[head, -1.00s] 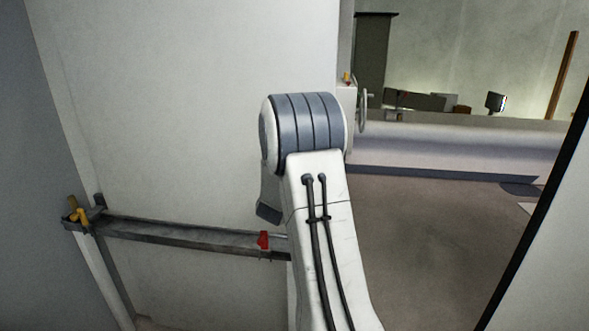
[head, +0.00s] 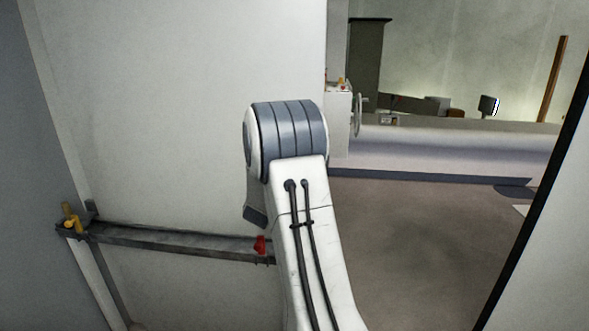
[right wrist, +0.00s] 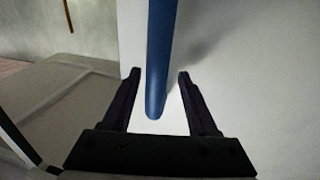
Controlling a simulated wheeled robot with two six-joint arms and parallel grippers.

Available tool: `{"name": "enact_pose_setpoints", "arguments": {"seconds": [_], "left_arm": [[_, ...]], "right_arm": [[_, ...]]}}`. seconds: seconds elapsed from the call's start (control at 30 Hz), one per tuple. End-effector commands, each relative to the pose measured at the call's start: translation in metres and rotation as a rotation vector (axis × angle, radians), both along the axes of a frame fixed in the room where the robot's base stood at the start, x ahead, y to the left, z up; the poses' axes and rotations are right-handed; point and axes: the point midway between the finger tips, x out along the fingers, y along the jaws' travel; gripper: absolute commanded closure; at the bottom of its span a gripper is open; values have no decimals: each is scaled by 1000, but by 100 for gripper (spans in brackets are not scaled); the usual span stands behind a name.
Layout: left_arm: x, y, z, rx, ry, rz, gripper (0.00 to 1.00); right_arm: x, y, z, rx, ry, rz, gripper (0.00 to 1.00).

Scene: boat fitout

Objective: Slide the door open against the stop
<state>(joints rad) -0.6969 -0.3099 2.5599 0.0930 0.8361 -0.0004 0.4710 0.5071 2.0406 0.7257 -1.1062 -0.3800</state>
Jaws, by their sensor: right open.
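The white door (head: 190,90) fills the left half of the head view, with the opening to its right. A dark rail (head: 170,239) crosses low over it. The rail carries a red piece (head: 260,245) near my arm and a yellow fitting (head: 71,222) at its left end; which one is the stop I cannot tell. A blue bar handle (right wrist: 160,60) stands out from the white surface in the right wrist view. My right gripper (right wrist: 159,74) is open, its fingers on either side of the handle's lower end. My right arm hides it in the head view. My left gripper is out of view.
Beyond the opening is clear brown floor (head: 430,240). A white cabinet (head: 339,120) with a handwheel (head: 357,115) stands just past the door's edge, and a long low bench (head: 440,147) runs across the back. A dark-edged frame (head: 535,190) bounds the opening on the right.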

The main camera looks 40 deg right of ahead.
Motion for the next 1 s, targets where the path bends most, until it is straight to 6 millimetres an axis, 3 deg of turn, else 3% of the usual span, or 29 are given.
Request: {"name": "enact_pose_setpoints", "arguments": {"seconds": [0.17, 0.6, 1.0], "left_arm": [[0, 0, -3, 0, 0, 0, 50], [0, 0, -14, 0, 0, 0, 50], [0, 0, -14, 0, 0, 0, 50]], "right_arm": [[-5, 12, -1, 2, 1, 2, 41], [-39, 83, -1, -1, 0, 4, 41], [-46, 94, 0, -1, 0, 1, 41]]}}
